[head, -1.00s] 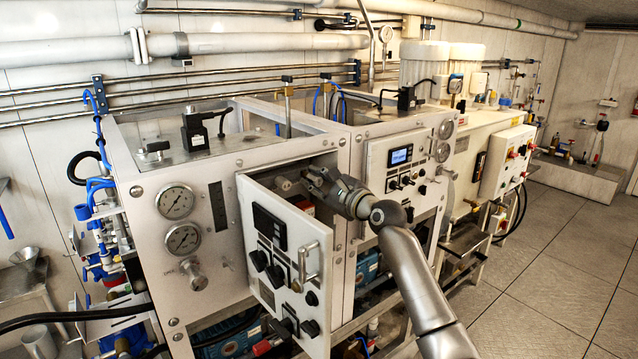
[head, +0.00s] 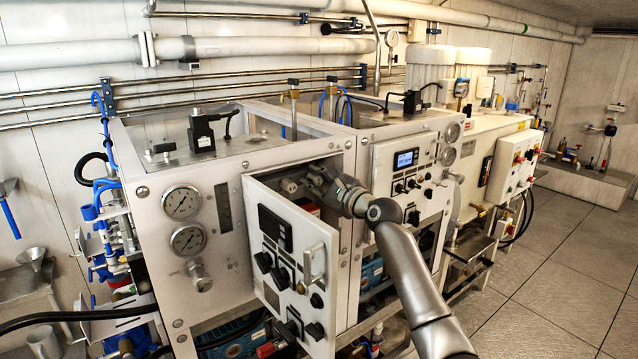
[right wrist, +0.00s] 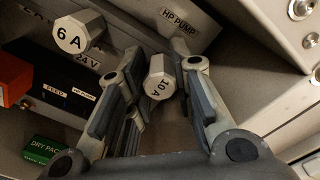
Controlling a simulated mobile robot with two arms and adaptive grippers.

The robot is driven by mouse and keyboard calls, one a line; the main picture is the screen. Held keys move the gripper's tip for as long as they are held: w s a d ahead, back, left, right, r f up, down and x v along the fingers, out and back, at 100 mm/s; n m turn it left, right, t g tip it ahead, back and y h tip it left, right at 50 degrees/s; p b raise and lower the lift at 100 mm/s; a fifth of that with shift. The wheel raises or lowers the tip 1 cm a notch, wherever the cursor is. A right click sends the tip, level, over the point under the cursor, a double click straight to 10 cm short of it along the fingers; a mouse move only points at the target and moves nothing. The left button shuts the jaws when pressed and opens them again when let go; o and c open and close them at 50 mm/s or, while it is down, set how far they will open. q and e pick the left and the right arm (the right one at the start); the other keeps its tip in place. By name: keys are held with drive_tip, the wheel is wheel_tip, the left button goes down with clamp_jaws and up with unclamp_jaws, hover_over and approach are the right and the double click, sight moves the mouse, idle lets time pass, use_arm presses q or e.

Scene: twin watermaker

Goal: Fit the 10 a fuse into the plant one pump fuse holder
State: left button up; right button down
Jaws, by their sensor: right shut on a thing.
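The 10 A fuse (right wrist: 160,84), a grey faceted cap marked "10 A", sits between the fingers of my right gripper (right wrist: 158,55) in the right wrist view. The gripper is shut on it. Just beyond it is a grey block labelled "HP PUMP" (right wrist: 178,25). I cannot tell whether the fuse touches this block, and its far end is hidden. In the head view my right gripper (head: 318,181) reaches behind the open door of the left white cabinet. The fuse cannot be made out there. My left gripper is not in view.
A similar cap marked "6 A" (right wrist: 78,32) stands left of my fingers, near a "24 V" label. The open cabinet door (head: 292,250) with knobs and handle stands close to my right gripper.

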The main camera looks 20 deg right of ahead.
drive_tip(key=c, duration=1.2)
unclamp_jaws()
drive_tip(key=shift+w+a, duration=0.1)
drive_tip(key=shift+w, duration=0.05)
drive_tip(key=shift+v, duration=6.05)
drive_tip(key=shift+w, duration=0.1)
